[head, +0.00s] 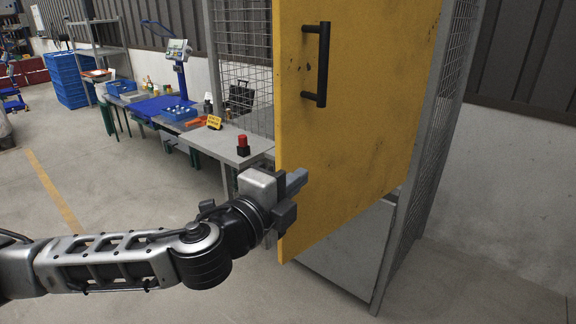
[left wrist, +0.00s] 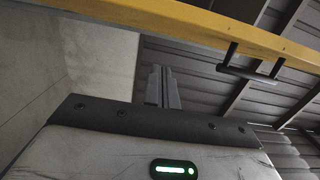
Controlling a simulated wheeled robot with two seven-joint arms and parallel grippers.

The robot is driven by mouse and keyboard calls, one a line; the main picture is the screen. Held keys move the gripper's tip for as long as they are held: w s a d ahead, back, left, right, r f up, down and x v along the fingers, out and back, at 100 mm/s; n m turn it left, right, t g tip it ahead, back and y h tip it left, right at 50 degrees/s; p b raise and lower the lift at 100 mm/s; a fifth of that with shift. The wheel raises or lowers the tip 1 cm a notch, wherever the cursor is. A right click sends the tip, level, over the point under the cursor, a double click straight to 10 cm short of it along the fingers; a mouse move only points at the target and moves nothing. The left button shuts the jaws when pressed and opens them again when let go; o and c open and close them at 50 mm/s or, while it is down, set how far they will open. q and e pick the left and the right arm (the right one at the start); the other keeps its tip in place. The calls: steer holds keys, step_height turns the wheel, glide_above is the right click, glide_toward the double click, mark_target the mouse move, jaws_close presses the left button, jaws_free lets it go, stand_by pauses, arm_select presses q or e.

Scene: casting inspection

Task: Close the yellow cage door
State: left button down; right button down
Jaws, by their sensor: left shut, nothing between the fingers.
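The yellow cage door (head: 360,120) stands swung out from the mesh cage, its handle-side edge nearest me and its far edge by the grey mesh frame on the right. A black vertical bar handle (head: 316,65) is on its face. My left gripper (head: 292,186) is shut and empty, at the lower part of the door's near edge, below the handle. I cannot tell whether it touches the door. In the left wrist view, the shut fingers (left wrist: 163,88) point toward the yellow door edge (left wrist: 180,20), and the handle (left wrist: 250,70) shows at right. My right gripper is out of view.
A grey bench (head: 215,138) behind the door carries a red button box (head: 243,146) and a yellow sign (head: 214,122). Mesh panels (head: 425,215) stand right of the door. Blue crates (head: 67,80) are far left. The floor at left and in front is clear.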

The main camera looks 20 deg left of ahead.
mark_target(287, 166)
arm_select(q)
steer(key=w, duration=0.1)
steer(key=w+a, duration=0.2)
steer(key=w, duration=0.1)
steer(key=shift+p, duration=0.4)
steer(key=shift+w+a, duration=0.25)
steer(key=shift+a, duration=0.15)
